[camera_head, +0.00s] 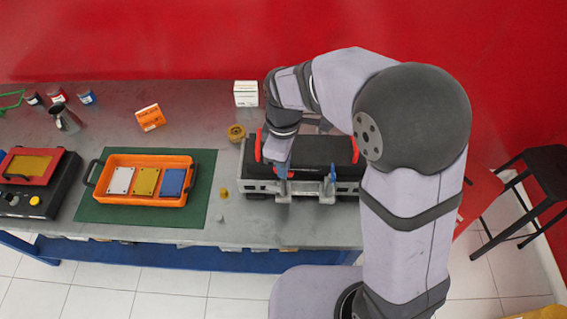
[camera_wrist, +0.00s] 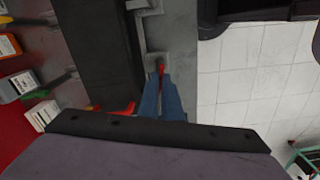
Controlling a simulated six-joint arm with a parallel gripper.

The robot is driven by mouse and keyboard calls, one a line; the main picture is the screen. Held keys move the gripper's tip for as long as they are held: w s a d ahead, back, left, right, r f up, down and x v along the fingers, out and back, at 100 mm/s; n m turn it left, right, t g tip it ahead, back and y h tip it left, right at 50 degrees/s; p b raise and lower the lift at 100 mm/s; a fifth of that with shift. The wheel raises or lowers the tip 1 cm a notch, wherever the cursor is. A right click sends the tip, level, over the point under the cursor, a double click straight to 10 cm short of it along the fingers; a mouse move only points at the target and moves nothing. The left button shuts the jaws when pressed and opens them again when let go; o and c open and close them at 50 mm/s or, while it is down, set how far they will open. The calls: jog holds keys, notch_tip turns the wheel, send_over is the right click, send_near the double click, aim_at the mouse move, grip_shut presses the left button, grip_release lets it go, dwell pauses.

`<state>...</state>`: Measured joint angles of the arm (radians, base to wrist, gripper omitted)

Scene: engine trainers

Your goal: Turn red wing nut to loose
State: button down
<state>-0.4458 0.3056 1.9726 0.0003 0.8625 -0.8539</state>
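The red wing nut (camera_wrist: 161,69) shows as a small red piece at the fingertips in the wrist view, on a grey bracket at the long side of the engine trainer (camera_head: 318,154). My gripper (camera_head: 283,177) points down at the trainer's near side, left of its middle. In the wrist view its two blue fingers (camera_wrist: 161,82) lie close together, with the wing nut between or just beyond their tips. Whether they touch it cannot be told. The fingers hide most of the nut, so its angle is unclear.
A second grey post with a blue top (camera_head: 329,184) stands close to the right of the gripper. Red handles (camera_head: 355,150) rise from the trainer's ends. An orange tray (camera_head: 150,160) on a green mat (camera_head: 205,190) lies left. A yellow round part (camera_head: 236,132) sits behind left.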

jog(key=shift+s+n, duration=0.1)
jog(key=shift+n, duration=1.5)
jog(key=shift+f, duration=0.1)
jog(key=c, duration=2)
grip_release()
jog(key=shift+r+b, duration=0.7)
jog(key=shift+r, duration=3)
